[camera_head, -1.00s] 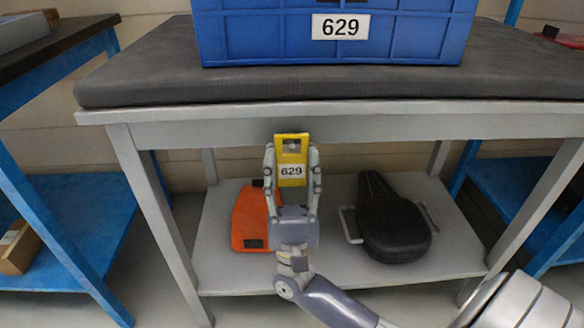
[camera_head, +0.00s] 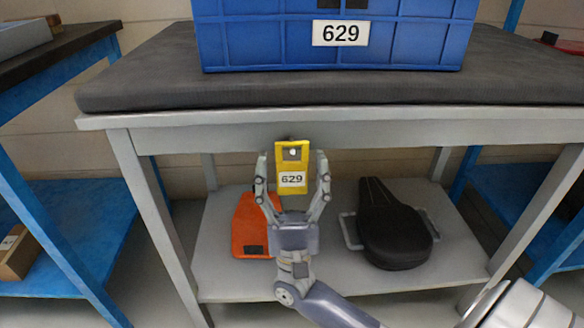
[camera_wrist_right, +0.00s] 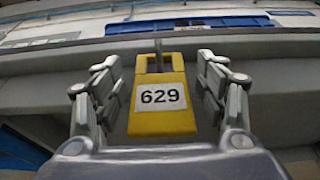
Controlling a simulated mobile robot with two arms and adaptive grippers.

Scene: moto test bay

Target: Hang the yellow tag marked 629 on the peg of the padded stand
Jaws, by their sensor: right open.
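The yellow tag marked 629 (camera_head: 292,180) is upright at the front edge of the padded stand (camera_head: 340,117), its top hole by the front rail. In the right wrist view the tag (camera_wrist_right: 161,120) hangs with the thin peg (camera_wrist_right: 158,47) showing at its top opening. My right gripper (camera_head: 291,160) is open around the tag, with a gap on each side. The right wrist view also shows both fingers (camera_wrist_right: 160,75) apart from it. My left gripper is not in view.
A blue crate labelled 629 (camera_head: 260,40) stands on the dark padded top. On the lower shelf (camera_head: 335,275) lie an orange item (camera_head: 248,230) and a black padded item (camera_head: 393,230). Blue-framed benches (camera_head: 70,220) stand to the left and right.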

